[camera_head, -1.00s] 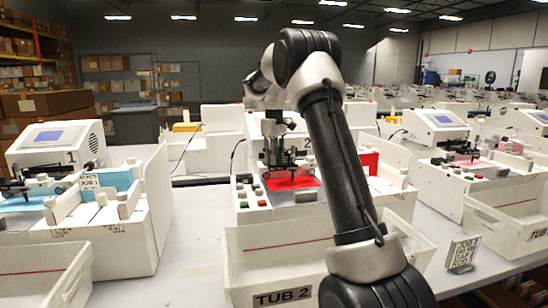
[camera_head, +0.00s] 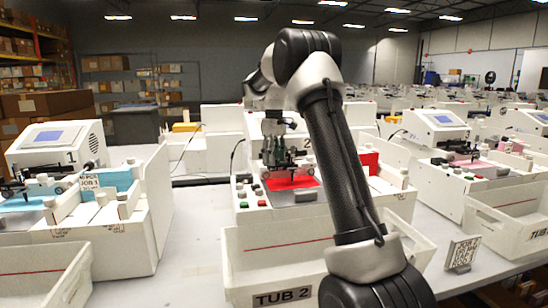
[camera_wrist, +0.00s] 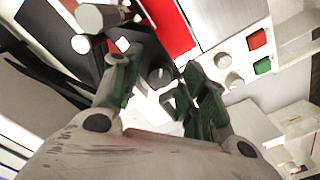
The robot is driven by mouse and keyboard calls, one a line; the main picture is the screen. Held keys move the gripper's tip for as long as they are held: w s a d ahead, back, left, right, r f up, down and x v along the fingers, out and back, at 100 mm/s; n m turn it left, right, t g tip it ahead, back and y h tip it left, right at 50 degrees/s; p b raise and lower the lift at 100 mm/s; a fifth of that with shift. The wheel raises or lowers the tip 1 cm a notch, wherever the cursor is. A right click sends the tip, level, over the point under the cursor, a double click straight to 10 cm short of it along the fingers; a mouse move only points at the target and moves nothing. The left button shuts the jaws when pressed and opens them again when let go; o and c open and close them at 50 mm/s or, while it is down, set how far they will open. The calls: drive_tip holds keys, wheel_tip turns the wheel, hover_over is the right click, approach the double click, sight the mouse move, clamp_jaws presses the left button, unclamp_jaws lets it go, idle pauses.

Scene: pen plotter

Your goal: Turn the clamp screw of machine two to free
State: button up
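Machine two (camera_head: 300,214) is the white plotter in the middle of the head view, with a red sheet (camera_head: 292,183) on its bed. My gripper (camera_head: 276,160) hangs over the back of that bed, pointing down. In the wrist view its two green-padded fingers (camera_wrist: 160,82) stand apart. A dark round knob (camera_wrist: 160,74) shows between the fingertips, with a gap visible at the sides; I cannot tell whether either finger touches it, or for sure that it is the clamp screw. A grey cylinder (camera_wrist: 104,17) lies beyond the left finger. The red sheet (camera_wrist: 172,25) shows behind.
Red (camera_wrist: 259,38) and green (camera_wrist: 263,66) buttons sit on machine two's panel. A white bin marked TUB 2 (camera_head: 285,250) stands in front. Machine one (camera_head: 58,145) is at left, another plotter (camera_head: 436,128) at right. A small sign (camera_head: 462,253) stands on the table.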

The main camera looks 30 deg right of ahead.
wheel_tip(320, 180, up, 12)
idle(0.7)
idle(0.4)
